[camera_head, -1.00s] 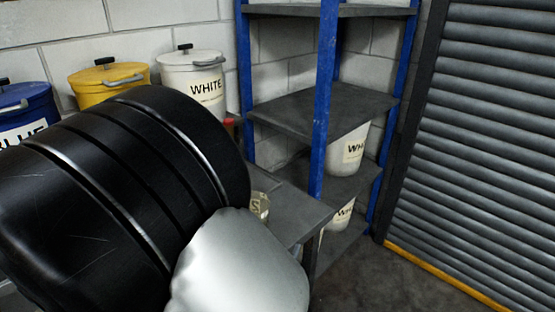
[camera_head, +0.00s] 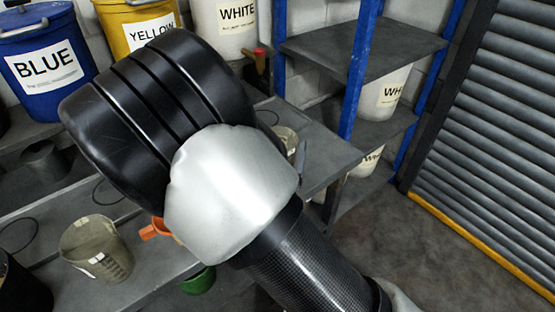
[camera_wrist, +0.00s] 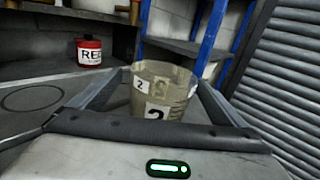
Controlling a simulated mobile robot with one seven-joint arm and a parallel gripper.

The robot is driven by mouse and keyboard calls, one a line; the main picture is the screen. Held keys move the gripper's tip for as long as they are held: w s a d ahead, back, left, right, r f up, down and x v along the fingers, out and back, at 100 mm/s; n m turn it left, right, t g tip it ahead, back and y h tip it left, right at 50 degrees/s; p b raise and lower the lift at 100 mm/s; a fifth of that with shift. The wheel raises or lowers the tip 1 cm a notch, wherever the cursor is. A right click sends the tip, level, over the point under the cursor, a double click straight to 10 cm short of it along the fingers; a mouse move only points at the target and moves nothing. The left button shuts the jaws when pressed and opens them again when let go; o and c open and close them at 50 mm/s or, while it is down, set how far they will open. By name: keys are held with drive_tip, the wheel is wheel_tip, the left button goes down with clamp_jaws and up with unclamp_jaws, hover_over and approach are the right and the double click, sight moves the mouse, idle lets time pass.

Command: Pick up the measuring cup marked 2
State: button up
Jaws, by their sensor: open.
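The measuring cup marked 2 (camera_wrist: 160,90) is a translucent, dingy beaker with white labels, upright on the grey bench in the wrist view. My gripper (camera_wrist: 158,78) is open, with one finger on each side of the cup. I cannot tell whether either finger touches it. In the head view, a cup that appears to be the same one (camera_head: 287,138) shows partly behind my arm, near the bench's right end. My arm hides most of my gripper there.
Another translucent cup (camera_head: 97,249) stands at the lower left, near an orange cup (camera_head: 154,229) and a green one (camera_head: 199,281). Blue (camera_head: 44,62), yellow and white buckets stand behind. A red container (camera_wrist: 89,51) is at the back. A blue-posted rack (camera_head: 357,70) is at the right.

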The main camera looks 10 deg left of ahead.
sight(281, 134)
drive_tip(key=w, duration=0.5)
drive_tip(key=shift+w+d+f, duration=0.1)
drive_tip(key=shift+w+d, duration=0.1)
drive_tip(key=shift+d, duration=0.1)
drive_tip(key=c, duration=1.4)
